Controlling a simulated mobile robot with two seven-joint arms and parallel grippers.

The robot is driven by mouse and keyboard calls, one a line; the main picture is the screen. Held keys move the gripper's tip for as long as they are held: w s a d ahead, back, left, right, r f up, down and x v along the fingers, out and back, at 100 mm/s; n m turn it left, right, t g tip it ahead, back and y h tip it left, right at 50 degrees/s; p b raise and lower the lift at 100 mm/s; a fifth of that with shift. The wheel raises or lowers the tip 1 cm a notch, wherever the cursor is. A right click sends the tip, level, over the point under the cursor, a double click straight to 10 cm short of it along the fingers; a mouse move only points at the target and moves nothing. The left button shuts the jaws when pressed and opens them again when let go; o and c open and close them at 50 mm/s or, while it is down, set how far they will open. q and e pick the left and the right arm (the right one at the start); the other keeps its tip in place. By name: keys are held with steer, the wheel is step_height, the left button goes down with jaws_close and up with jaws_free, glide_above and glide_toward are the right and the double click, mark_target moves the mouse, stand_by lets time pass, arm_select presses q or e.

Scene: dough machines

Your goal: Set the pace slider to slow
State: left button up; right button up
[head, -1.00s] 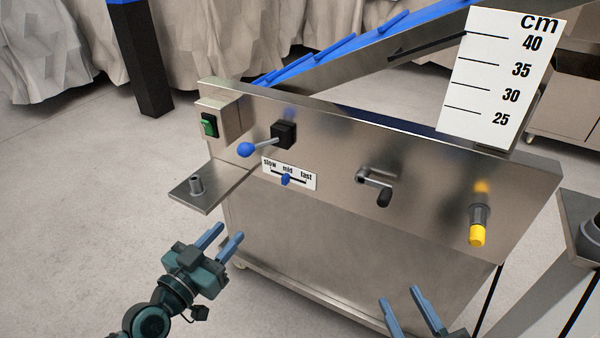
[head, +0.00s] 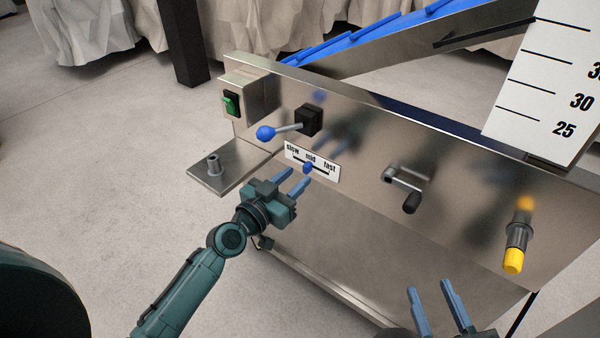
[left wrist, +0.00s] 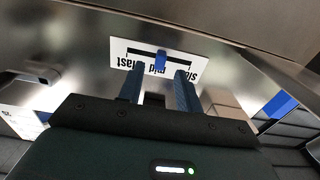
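The pace slider's blue knob (head: 308,168) sits at the middle of its slot, at "mid", on a white label plate (head: 329,174) marked slow, mid and fast. My left gripper (head: 292,180) is open just in front of the plate, its fingertips a little below and left of the knob in the head view. In the left wrist view the label looks upside down, and the blue knob (left wrist: 160,62) shows beyond and between the two open fingers (left wrist: 160,85). I cannot tell whether they touch it. My right gripper (head: 434,284) is open and empty at the lower right.
A blue-tipped lever (head: 266,133) sticks out just above the label. A green switch (head: 230,104) is at the panel's left, above a metal shelf with a post (head: 213,164). A crank (head: 408,190) and a yellow-ended knob (head: 514,258) are to the right.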

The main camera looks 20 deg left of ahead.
mark_target(307, 168)
arm_select(q)
steer(key=shift+x, duration=1.4)
steer(key=shift+c, duration=0.3)
jaws_close()
